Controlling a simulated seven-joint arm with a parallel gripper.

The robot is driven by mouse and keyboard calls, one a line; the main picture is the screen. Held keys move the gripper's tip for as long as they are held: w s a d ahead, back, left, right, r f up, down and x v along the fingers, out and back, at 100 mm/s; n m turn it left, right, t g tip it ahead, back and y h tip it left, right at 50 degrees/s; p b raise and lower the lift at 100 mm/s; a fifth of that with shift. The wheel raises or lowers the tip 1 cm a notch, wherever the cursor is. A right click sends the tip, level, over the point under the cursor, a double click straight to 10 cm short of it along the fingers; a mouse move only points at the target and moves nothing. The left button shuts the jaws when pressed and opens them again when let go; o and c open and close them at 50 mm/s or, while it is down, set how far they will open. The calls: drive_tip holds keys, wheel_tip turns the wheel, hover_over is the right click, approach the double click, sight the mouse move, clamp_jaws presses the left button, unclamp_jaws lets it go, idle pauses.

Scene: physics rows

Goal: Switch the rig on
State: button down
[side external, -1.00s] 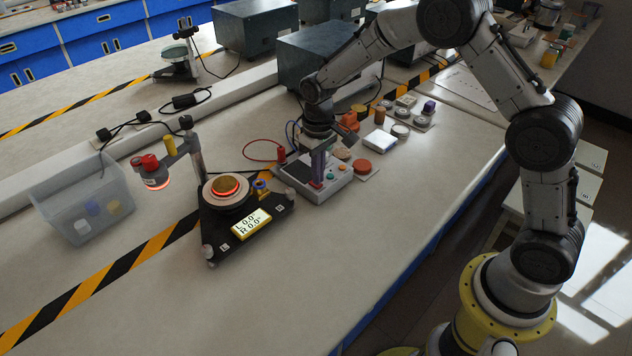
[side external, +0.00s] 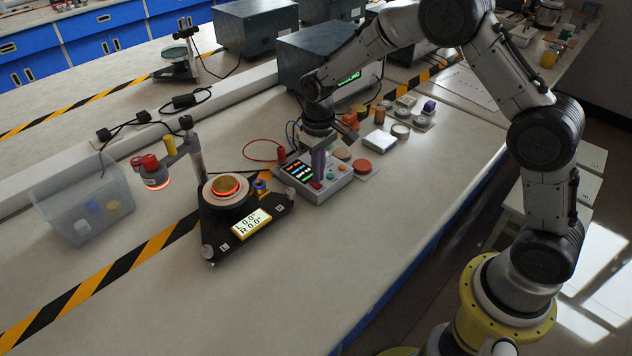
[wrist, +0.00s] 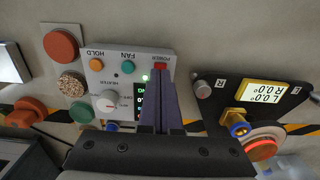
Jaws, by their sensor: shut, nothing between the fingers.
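The rig's control box (side external: 334,187) is a pale grey unit on the bench, its small screen (side external: 300,172) lit with coloured lines. In the wrist view the panel (wrist: 97,82) carries a red POWER switch (wrist: 160,66), a teal FAN button (wrist: 128,67), an orange HOLD button (wrist: 96,64) and a HEATER knob (wrist: 107,101). A green light (wrist: 145,78) glows near POWER. My gripper (side external: 318,178) is shut and empty, its fingertips at the red POWER switch; whether they touch it is unclear. The fingers partly hide the screen. The dark box (side external: 315,60) behind shows green lit text.
A black triangular stand (side external: 225,240) with a glowing orange disc and a yellow readout (side external: 251,223) stands left of the box. A clear bin (side external: 75,225) is further left. Several discs and blocks (side external: 380,140) lie to the right. The front bench is clear.

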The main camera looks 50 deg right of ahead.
drive_tip(key=shift+r, duration=2.8)
wheel_tip(320, 180, up, 10)
drive_tip(key=t, duration=0.2)
hover_over(318, 185)
drive_tip(key=s, duration=0.2)
drive_tip(key=s+d+r+t, duration=0.1)
drive_tip(key=s+r+t, duration=0.1)
drive_tip(key=s+r, duration=0.6)
drive_tip(key=s+r+t, duration=0.2)
drive_tip(key=s, duration=0.8)
drive_tip(key=s+f, duration=0.5)
drive_tip(key=s, duration=0.4)
drive_tip(key=shift+s+d+f, duration=0.25)
drive_tip(key=shift+d+f, duration=0.15)
drive_tip(key=shift+d, duration=0.05)
